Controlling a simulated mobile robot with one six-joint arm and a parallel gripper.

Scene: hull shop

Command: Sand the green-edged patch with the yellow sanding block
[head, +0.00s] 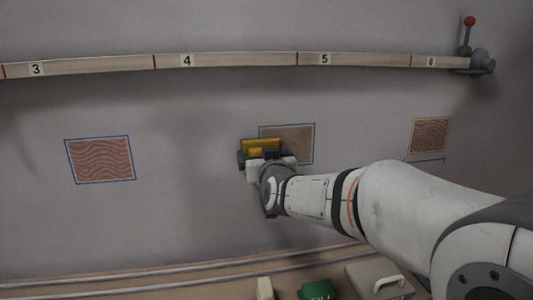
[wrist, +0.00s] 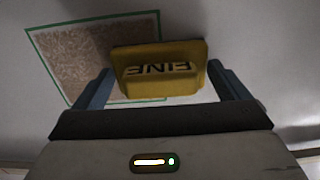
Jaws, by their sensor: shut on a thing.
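The green-edged patch (head: 299,140) is on the grey hull wall, right of the middle in the head view. Its brown inside looks mottled, without the wavy lines of the other patches. In the wrist view the patch (wrist: 85,55) lies behind and left of the block. My gripper (head: 262,155) is shut on the yellow sanding block (head: 261,146), which reads "FINE" in the wrist view (wrist: 160,68). The block overlaps the left part of the patch in the head view. I cannot tell whether it touches the wall. Gripper and block hide the patch's lower left part.
A blue-edged wavy patch (head: 100,160) is at the left, and an orange-edged one (head: 430,135) at the right. A numbered rail (head: 230,59) runs above, with a red-knobbed lever (head: 470,40) at its right end. A green object (head: 317,290) and a handled grey box (head: 380,281) are below.

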